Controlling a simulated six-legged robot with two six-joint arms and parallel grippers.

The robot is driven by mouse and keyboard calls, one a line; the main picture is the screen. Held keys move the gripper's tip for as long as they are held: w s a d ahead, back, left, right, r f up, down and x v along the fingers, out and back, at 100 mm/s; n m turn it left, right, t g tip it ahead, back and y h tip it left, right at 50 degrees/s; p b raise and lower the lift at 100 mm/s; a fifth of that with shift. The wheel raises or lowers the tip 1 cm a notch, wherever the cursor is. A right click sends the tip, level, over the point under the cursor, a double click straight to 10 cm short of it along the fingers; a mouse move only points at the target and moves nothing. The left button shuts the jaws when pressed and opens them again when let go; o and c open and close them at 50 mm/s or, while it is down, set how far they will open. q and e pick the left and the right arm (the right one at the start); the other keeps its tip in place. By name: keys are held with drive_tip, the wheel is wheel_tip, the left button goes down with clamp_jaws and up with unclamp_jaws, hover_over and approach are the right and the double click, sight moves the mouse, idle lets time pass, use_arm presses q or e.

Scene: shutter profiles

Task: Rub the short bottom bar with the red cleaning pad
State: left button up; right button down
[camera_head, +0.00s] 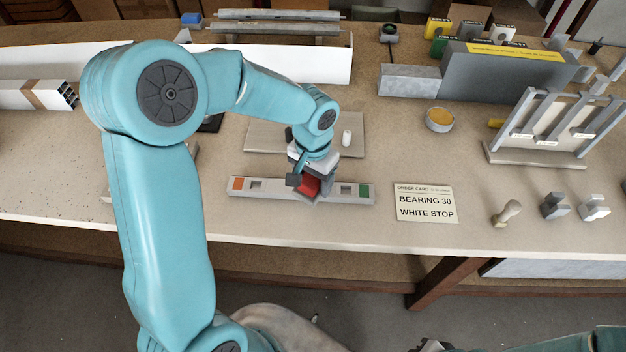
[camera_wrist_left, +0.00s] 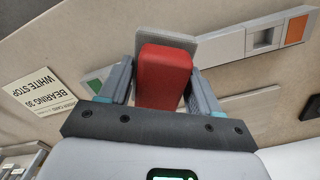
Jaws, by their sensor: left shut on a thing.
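The short bottom bar (camera_head: 270,190) is a pale grey strip lying on the bench, with an orange patch near its left end and a green patch near its right end. In the left wrist view the bar (camera_wrist_left: 233,53) runs diagonally behind the pad. My left gripper (camera_head: 307,181) is over the middle of the bar, shut on the red cleaning pad (camera_head: 308,186). In the left wrist view the red pad (camera_wrist_left: 163,75) sits between both fingers, with a grey plate at its far end. Whether the pad touches the bar I cannot tell. My right gripper is not in view.
An order card (camera_head: 425,202) lies right of the bar. A grey-beige board (camera_head: 262,138) with a small white cylinder (camera_head: 347,137) lies behind it. A wooden-handled tool (camera_head: 507,213) and grey blocks (camera_head: 554,206) stand at the right. A slotted rack (camera_head: 555,130) is further back.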

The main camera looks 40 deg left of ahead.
use_arm(q)
drive_tip(key=shift+r+p, duration=0.5)
drive_tip(key=shift+r, duration=0.8)
drive_tip(key=shift+r+p, duration=1.05)
drive_tip(key=shift+r, duration=0.55)
drive_tip(key=shift+f, duration=0.1)
drive_tip(key=shift+w, duration=0.1)
